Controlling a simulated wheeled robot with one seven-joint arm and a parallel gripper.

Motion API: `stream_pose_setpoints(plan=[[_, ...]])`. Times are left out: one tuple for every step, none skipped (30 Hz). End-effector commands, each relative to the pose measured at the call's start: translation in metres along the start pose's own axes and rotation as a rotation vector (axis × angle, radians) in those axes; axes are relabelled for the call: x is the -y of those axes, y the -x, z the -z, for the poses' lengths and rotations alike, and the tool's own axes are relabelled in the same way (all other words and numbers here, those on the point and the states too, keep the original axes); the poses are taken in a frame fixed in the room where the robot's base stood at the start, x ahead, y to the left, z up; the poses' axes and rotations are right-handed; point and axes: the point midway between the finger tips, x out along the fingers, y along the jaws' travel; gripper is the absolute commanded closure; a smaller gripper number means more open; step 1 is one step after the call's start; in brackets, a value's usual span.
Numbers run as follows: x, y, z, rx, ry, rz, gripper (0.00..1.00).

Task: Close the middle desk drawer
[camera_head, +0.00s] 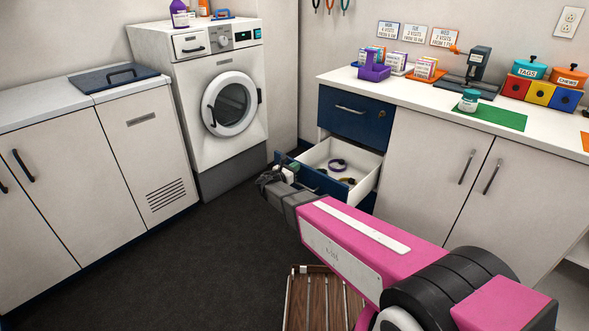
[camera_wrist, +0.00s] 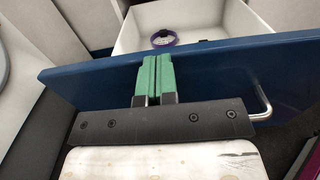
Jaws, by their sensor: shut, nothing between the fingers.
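The middle desk drawer (camera_head: 336,157) is pulled out below a shut blue top drawer (camera_head: 355,113). It has a white inside and a dark blue front, which my arm partly covers. In the wrist view the drawer's blue front (camera_wrist: 215,65) spans the picture, with its metal handle (camera_wrist: 262,104) at the right. My gripper (camera_wrist: 153,62) is shut and empty, its green fingertips side by side at the outer face of the front, left of the handle. Whether they touch it I cannot tell. My gripper also shows in the head view (camera_head: 275,176).
A purple-rimmed collar (camera_wrist: 163,38) lies in the drawer. A white washer (camera_head: 225,100) stands to the left. White cupboard doors (camera_head: 430,165) flank the drawer on the right. A slatted wooden item (camera_head: 318,300) is on the floor in front. The dark floor (camera_head: 190,260) at left is clear.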

Motion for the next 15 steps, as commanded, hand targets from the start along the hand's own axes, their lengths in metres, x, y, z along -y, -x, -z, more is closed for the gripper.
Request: stream_pose_setpoints(plan=[[0.0, -0.002, 0.0, 0.0, 0.0, 0.0, 1.0], [0.0, -0.003, 0.0, 0.0, 0.0, 0.0, 1.0], [0.0, -0.006, 0.0, 0.0, 0.0, 0.001, 1.0], [0.0, -0.008, 0.0, 0.0, 0.0, 0.001, 1.0], [0.0, -0.012, 0.0, 0.0, 0.0, 0.002, 1.0], [0.0, -0.017, 0.0, 0.0, 0.0, 0.003, 1.0], [0.0, -0.021, 0.0, 0.0, -0.001, 0.003, 1.0], [-0.001, -0.026, 0.0, 0.0, -0.001, 0.003, 1.0], [-0.001, -0.034, 0.0, 0.001, -0.001, 0.002, 1.0], [-0.001, -0.04, 0.0, 0.001, 0.0, 0.003, 1.0], [-0.001, -0.047, 0.0, 0.001, 0.0, 0.004, 1.0], [-0.001, -0.057, 0.0, 0.001, 0.0, 0.004, 1.0], [-0.001, -0.064, 0.001, 0.001, 0.0, 0.003, 1.0], [-0.001, -0.072, 0.001, 0.001, 0.0, 0.004, 1.0], [-0.001, -0.084, 0.001, 0.001, -0.001, 0.005, 1.0]])
